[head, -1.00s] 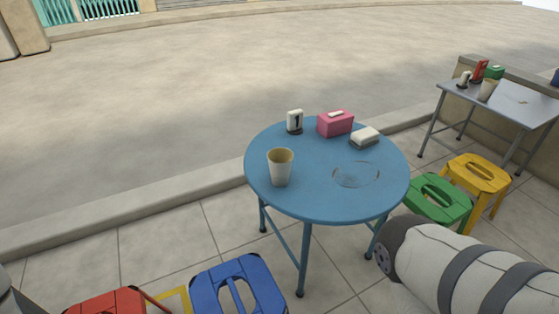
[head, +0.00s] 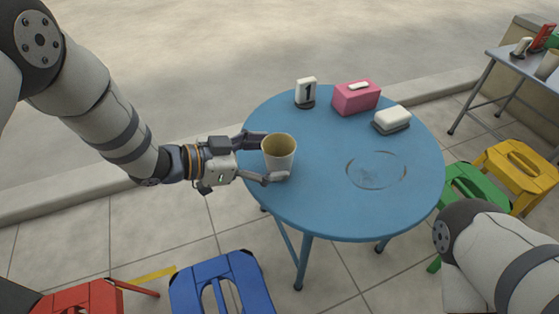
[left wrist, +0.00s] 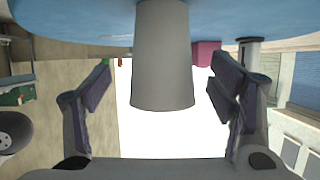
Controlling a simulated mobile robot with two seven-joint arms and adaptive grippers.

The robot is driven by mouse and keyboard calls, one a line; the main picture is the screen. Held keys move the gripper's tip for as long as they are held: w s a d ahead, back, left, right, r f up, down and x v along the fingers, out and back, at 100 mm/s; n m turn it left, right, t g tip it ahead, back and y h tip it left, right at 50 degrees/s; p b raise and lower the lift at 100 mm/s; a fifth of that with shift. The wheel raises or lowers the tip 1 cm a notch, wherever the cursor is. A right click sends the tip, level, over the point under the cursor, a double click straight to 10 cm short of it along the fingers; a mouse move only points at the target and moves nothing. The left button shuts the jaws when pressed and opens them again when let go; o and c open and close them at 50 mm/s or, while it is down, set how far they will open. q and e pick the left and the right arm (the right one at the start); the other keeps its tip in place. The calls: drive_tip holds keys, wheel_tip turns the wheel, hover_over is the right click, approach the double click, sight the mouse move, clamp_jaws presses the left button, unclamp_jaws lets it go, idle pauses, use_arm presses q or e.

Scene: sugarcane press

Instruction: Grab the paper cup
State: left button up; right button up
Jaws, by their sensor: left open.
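The paper cup (head: 279,154) is pale with a tan inside and stands upright near the left edge of the round blue table (head: 330,222). My left gripper (head: 266,159) reaches in from the left at the table's edge. Its fingers are open, one on the far side of the cup and one on the near side. In the left wrist view the cup (left wrist: 163,60) lies between the two spread fingers (left wrist: 163,100), with a gap on each side. My right arm shows at the lower right, but its gripper is out of view.
A number stand (head: 306,92), a pink tissue box (head: 356,98) and a white-topped box (head: 391,120) stand at the table's back. Blue (head: 247,268), red (head: 85,298), green (head: 466,183) and yellow (head: 515,165) stools surround it. The table's right front is clear.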

use_arm(q)
drive_tip(key=x, duration=0.3)
drive_tip(key=shift+w+f+b, duration=0.15)
drive_tip(key=shift+f+b, duration=0.05)
drive_tip(key=shift+b, duration=0.1)
drive_tip(key=shift+r, duration=0.1)
drive_tip(key=c, duration=1)
